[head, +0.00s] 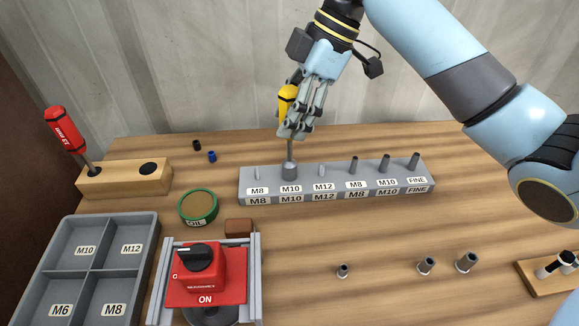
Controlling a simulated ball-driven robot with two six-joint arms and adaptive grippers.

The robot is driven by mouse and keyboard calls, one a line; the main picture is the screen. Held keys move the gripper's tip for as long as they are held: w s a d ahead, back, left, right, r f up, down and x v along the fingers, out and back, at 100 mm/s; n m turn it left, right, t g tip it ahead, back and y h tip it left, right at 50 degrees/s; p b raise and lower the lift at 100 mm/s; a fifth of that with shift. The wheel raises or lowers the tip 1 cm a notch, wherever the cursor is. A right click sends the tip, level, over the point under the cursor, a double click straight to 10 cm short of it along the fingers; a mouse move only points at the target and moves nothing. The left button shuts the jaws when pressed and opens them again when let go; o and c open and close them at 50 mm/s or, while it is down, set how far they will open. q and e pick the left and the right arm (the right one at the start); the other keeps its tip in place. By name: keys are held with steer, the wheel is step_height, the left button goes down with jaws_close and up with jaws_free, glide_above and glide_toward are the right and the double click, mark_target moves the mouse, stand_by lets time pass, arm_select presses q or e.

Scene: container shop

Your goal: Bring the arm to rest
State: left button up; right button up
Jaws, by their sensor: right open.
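My right arm comes in from the upper right. Its right gripper (297,124) is open and points down beside a yellow-handled driver (287,98). The handle overlaps the fingers in the head view, and I cannot tell whether they touch. The driver stands upright, its shaft running down to a grey socket at the M10 post of the grey labelled rack (335,180). My left gripper is not in view.
A red driver (66,131) leans in a wooden block (125,178) at left. A grey divided tray (100,268), red switch box (197,268) and green-rimmed tin (198,207) sit in front. The table centre is mostly clear.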

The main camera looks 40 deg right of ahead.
jaws_close()
steer(key=shift+r, duration=0.1)
stand_by(0.3)
steer(key=shift+r+p, duration=0.1)
steer(key=shift+p, duration=0.35)
steer(key=shift+o, duration=1.1)
jaws_free()
